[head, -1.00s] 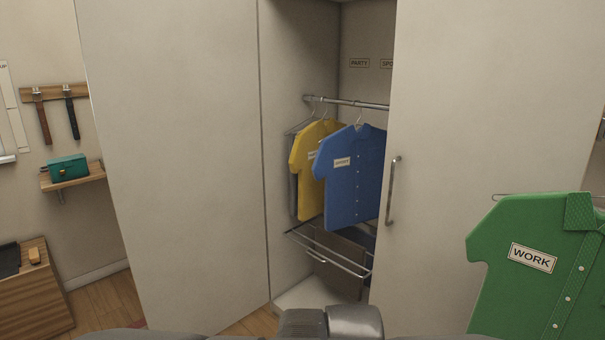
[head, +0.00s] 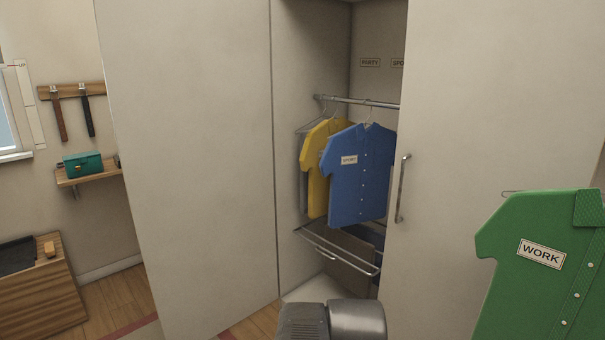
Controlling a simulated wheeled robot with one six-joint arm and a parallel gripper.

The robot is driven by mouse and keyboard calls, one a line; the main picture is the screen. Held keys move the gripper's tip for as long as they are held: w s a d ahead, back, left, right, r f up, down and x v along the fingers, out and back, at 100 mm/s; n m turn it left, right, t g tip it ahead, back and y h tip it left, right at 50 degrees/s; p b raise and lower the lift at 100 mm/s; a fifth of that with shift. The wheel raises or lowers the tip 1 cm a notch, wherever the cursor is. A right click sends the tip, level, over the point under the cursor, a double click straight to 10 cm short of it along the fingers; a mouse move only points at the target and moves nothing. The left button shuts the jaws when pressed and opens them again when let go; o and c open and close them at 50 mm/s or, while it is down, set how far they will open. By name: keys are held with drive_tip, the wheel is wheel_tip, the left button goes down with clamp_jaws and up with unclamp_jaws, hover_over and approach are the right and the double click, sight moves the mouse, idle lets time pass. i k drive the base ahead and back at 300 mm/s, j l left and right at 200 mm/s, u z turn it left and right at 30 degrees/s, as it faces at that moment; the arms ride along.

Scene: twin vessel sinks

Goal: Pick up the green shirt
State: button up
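The green shirt (head: 525,285) is at the right edge of the head view, close to me, with a white label reading "WORK". Its right side is cut off by the frame. A thin bit of hanger wire shows at its shoulder; what it hangs from is out of view. A grey rounded part of my own arm shows at the bottom middle. My gripper's fingers are not in view.
A tall wardrobe has an open left door (head: 195,150) and a right door (head: 490,120) with a metal handle (head: 402,188). Inside, a yellow shirt (head: 316,185) and a blue shirt (head: 357,185) hang from a rail (head: 365,101). A teal bag (head: 83,163) sits on a wall shelf.

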sight(547, 245)
drive_tip(key=z, duration=2)
